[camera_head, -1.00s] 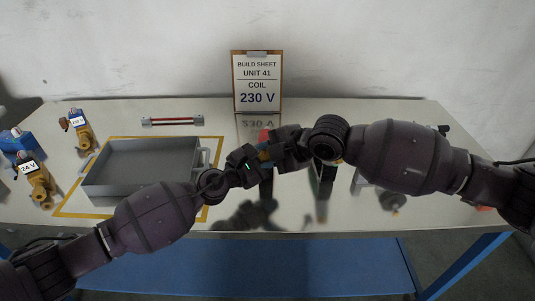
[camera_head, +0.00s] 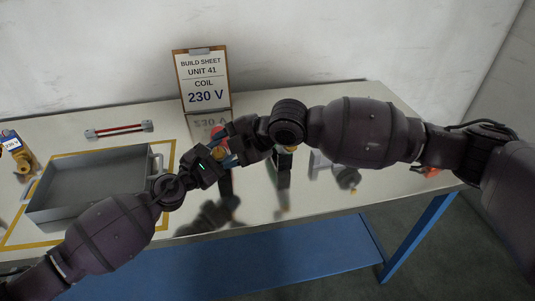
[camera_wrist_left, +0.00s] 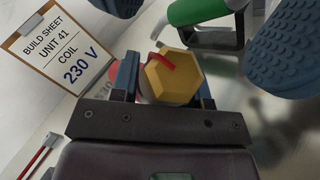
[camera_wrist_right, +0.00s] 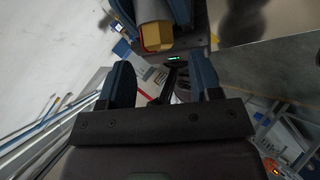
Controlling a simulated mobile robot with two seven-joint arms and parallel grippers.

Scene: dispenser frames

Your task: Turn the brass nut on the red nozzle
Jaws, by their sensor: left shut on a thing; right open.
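A brass hex nut (camera_wrist_left: 172,78) with a red stripe lies between the blue fingers of my left gripper (camera_wrist_left: 168,88), which is shut on it. In the right wrist view the nut (camera_wrist_right: 156,36) sits at the end of a pale cylinder. A red part, likely the red nozzle (camera_head: 217,131), shows behind the grippers in the head view, mostly hidden. My right gripper (camera_wrist_right: 165,88) is open with nothing between its fingers, close beside my left gripper and the nut. Where the nut meets the nozzle is hidden.
A grey tray (camera_head: 90,203) stands inside a yellow outline at left. A build sheet (camera_head: 202,80) reading 230 V stands at the back. A red-tubed part (camera_head: 118,130) lies behind the tray. A green cylinder on a dark stand (camera_wrist_left: 200,10) is near my right gripper. The table's front is mostly clear.

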